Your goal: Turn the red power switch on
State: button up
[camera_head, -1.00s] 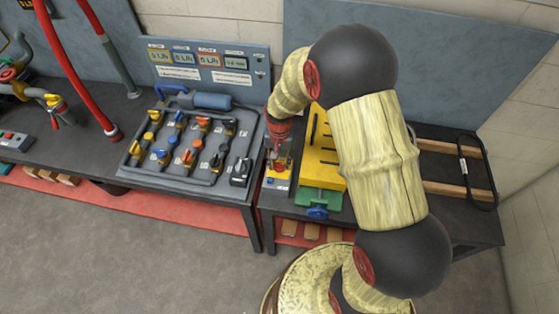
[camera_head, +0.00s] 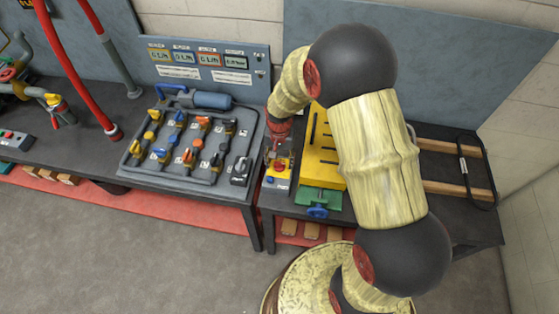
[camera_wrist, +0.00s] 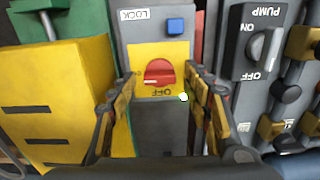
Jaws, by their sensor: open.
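The red power switch (camera_wrist: 160,73) is a round knob on a yellow plate (camera_wrist: 148,52) in the wrist view. Its grip bar lies about level, with a white mark at its left end, away from the upside-down word OFF below the knob. Lettering at the plate's left edge is too small to read. My gripper (camera_wrist: 160,82) is open, with one finger on each side of the knob and nothing held. In the head view the red switch (camera_head: 281,165) shows just below my gripper (camera_head: 278,143), apart from it.
A blue button (camera_wrist: 175,25) and a LOCK label sit beyond the switch. A yellow block (camera_wrist: 55,85) on a green vise (camera_head: 320,199) stands close beside it. On the other side is a grey pump switch (camera_wrist: 262,45) on the valve panel (camera_head: 190,180).

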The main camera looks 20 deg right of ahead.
aim_at(280, 164)
jog(key=shift+r, duration=0.1)
notch_tip(280, 164, up, 12)
dwell(0.6)
dwell(0.5)
jog(key=s+r+n+t+b, duration=0.3)
jog(key=s+r+n+t, duration=0.2)
jog(key=s+r, duration=1.3)
jog(key=shift+s+r+n+t, duration=0.35)
jog(key=shift+s+n, duration=0.25)
jog(key=shift+s, duration=1.2)
